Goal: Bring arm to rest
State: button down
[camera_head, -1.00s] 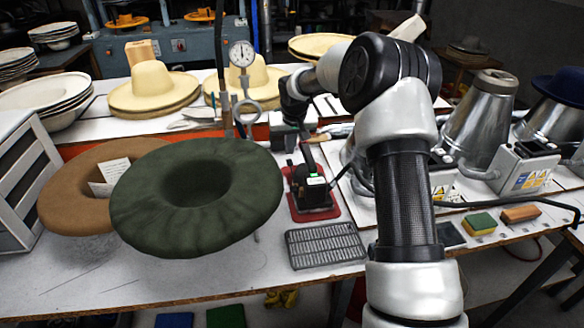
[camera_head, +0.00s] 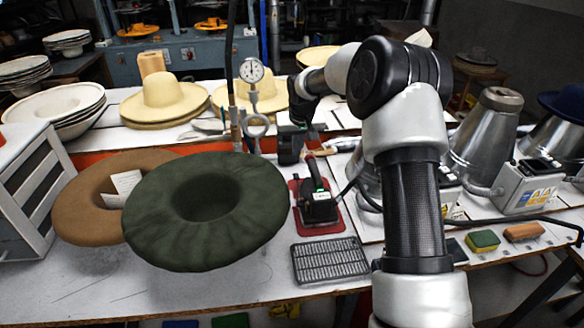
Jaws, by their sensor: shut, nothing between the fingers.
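My arm rises at the right of the view, bends at a black elbow joint and reaches left over the workbench (camera_head: 190,285). My gripper (camera_head: 290,152), small and dark at the arm's end, hangs downward behind the black iron. It is shut and empty; its fingertips are hard to make out. The black iron (camera_head: 318,207) with a small green display stands on a red mat (camera_head: 336,224), in front of my gripper and apart from it.
A green felt hat (camera_head: 165,235) and a brown one (camera_head: 80,215) lie at the left. A metal grate (camera_head: 330,260) lies at the front. A pressure gauge (camera_head: 252,70) stands left of my gripper. Metal cones (camera_head: 480,145), a green-yellow sponge (camera_head: 482,241) and a brush (camera_head: 523,232) are at the right.

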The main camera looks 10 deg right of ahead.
jog(key=shift+r, duration=0.1)
jog(key=s+r+h+p, duration=0.1)
jog(key=s+r+p, duration=0.5)
jog(key=s+r, duration=1.6)
jog(key=s+r+p, duration=0.2)
jog(key=s, duration=0.9)
jog(key=s+r+t+y+p, duration=0.1)
jog(key=s+r, duration=0.1)
jog(key=s, duration=0.9)
jog(key=shift+s+r+p, duration=0.25)
jog(key=shift+p, duration=0.1)
